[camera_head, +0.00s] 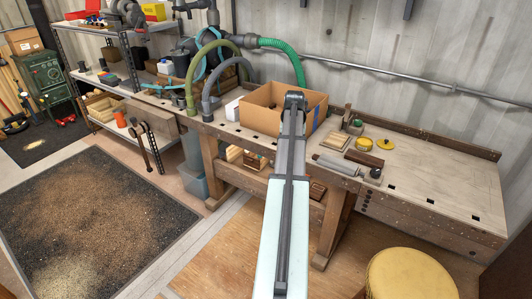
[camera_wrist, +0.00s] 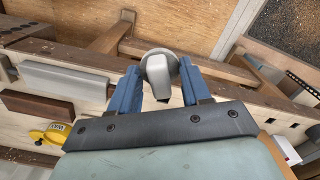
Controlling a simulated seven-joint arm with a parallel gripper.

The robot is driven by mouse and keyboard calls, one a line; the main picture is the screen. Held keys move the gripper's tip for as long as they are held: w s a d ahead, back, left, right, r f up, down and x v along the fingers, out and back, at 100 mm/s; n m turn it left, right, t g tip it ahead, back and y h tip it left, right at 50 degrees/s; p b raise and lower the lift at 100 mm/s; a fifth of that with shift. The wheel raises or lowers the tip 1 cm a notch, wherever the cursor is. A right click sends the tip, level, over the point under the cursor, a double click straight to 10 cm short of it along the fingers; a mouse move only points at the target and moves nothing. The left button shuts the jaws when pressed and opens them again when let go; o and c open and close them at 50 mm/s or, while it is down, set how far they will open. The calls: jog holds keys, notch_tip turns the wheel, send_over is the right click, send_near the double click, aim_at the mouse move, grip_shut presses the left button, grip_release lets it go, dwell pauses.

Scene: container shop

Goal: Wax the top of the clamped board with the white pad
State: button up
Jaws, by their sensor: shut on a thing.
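My gripper (camera_wrist: 157,88) has its two blue fingers shut on a pale, rounded piece, apparently the white pad (camera_wrist: 157,70). It is held above the bench near its front edge; the pad's underside is hidden. In the head view my arm hides the pad and fingers. A long pale-grey board (camera_head: 335,164) lies by the bench's front edge, right of my arm; it also shows at left in the wrist view (camera_wrist: 62,79). It looks like the clamped board, but its clamping is unclear. A dark knob-like piece (camera_head: 375,173) stands at its right end. The pad is apart from this board.
Behind the board lie a brown block (camera_head: 364,158), a yellow tin (camera_head: 362,144) and a yellow disc (camera_head: 385,144). A cardboard box (camera_head: 262,118) stands behind my arm. Green and grey hoses rise to its left. The right part of the bench top (camera_head: 440,180) is clear.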

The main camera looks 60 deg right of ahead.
jog(key=s+d+r+m, duration=0.1)
jog(key=s+d+m, duration=0.3)
jog(key=s+d, duration=1.75)
jog(key=r, duration=0.1)
send_over(365, 142)
jog(key=shift+a+m, duration=0.15)
jog(key=shift+m, duration=0.45)
jog(key=shift+f, duration=0.2)
jog(key=shift+f, duration=2.8)
jog(key=shift+f, duration=0.35)
jog(key=shift+f, duration=0.25)
jog(key=shift+c, duration=0.4)
jog(key=shift+r, duration=0.1)
notch_tip(365, 142, up, 7)
